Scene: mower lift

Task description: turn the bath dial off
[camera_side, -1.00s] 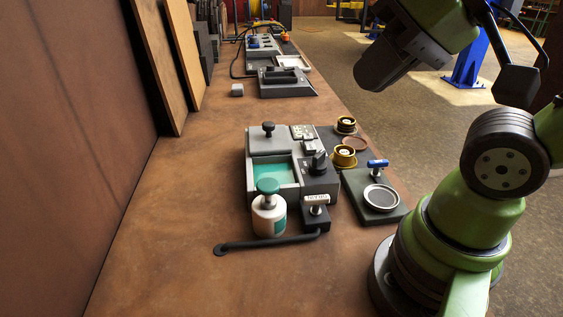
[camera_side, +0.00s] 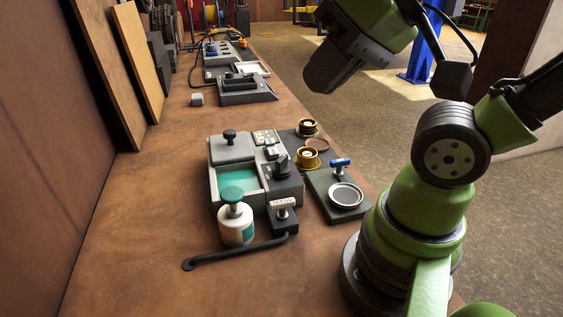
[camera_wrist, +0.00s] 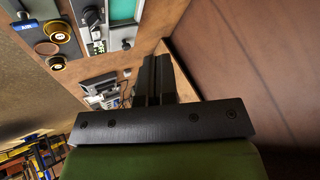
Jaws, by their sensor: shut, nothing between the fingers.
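The bath unit is a grey box with an open teal-green basin (camera_side: 238,179) at the middle of the bench in the side view. The bath dial (camera_side: 282,161), a black knob, stands on the dark panel at the basin's right. My gripper (camera_side: 322,84) is up and to the right of the dial, well clear of it. In the wrist view its two dark fingers (camera_wrist: 154,78) are together and empty. The teal basin (camera_wrist: 122,10) is cut by that view's top edge. The dial's pointer setting is too small to read.
A white bottle with a green knob (camera_side: 236,228) stands in front of the unit. A small black valve box (camera_side: 284,222) with a hose is beside it. Brass cups (camera_side: 305,158) and a plate with a round dish (camera_side: 346,196) are at the right. The bench's left side is clear.

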